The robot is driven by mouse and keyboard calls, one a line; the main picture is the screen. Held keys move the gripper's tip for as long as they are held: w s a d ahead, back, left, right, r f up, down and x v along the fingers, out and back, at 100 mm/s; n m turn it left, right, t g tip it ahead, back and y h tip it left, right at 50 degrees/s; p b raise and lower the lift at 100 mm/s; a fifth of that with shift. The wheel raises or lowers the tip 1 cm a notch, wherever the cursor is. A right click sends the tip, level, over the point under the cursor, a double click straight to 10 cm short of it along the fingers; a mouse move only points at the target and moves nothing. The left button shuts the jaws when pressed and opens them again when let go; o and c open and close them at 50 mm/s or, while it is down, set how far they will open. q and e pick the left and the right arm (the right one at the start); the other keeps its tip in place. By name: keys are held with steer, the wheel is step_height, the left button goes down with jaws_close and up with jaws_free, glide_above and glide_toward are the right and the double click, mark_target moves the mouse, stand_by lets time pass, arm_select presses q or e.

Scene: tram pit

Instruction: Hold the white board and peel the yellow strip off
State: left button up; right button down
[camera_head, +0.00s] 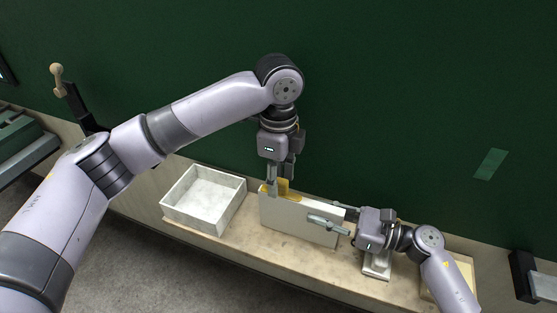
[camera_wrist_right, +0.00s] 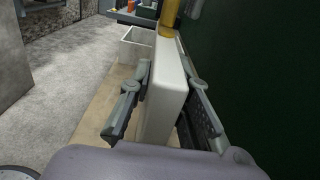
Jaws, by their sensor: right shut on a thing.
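The white board (camera_head: 297,222) stands upright on its long edge on the ledge. The yellow strip (camera_head: 288,191) is at the board's top edge near its left end, and part of it stands up there. It also shows in the right wrist view (camera_wrist_right: 169,18), at the board's far end. My left gripper (camera_head: 281,183) points down over the strip, its fingers apart with yellow between them; no firm grip on it shows. My right gripper (camera_head: 335,218) is shut on the board's right end, one finger on each face, also seen in the right wrist view (camera_wrist_right: 165,105).
An open white box (camera_head: 203,204) stands left of the board on the beige ledge (camera_head: 250,247). A small light stand (camera_head: 377,266) is under my right wrist, and a pale tray (camera_head: 462,268) is further right. A dark green wall (camera_head: 400,100) rises close behind.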

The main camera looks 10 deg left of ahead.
arm_select(q)
steer(key=shift+f, duration=0.65)
steer(key=shift+c, duration=0.5)
jaws_close()
stand_by(0.4)
